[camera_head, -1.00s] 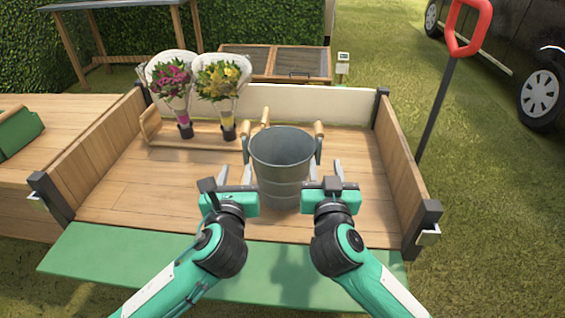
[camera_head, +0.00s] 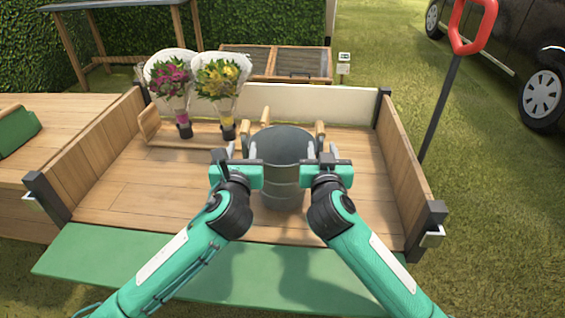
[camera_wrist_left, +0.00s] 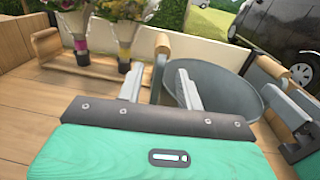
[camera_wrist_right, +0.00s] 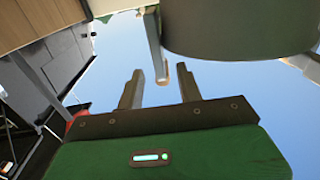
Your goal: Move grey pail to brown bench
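The grey pail (camera_head: 284,182) stands in the wooden bed, with a wooden-topped side handle on its left (camera_head: 246,126) and right (camera_head: 319,129). My left gripper (camera_head: 238,150) is beside the left handle. The left wrist view shows its fingers open (camera_wrist_left: 160,90), with the handle (camera_wrist_left: 160,46) between and beyond them and the pail's rim (camera_wrist_left: 215,72) to the right. My right gripper (camera_head: 322,152) is beside the right handle. In the right wrist view its fingers (camera_wrist_right: 159,90) are apart, with a handle (camera_wrist_right: 154,38) between or just beyond them. I cannot identify the brown bench for certain.
Pink (camera_head: 170,85) and yellow (camera_head: 222,82) flower bouquets stand in a low wooden rack behind left. A wooden table (camera_head: 75,120) with a green object (camera_head: 17,130) adjoins the bed at left. A red-handled tool (camera_head: 455,80) stands right. Bed floor left of the pail is clear.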

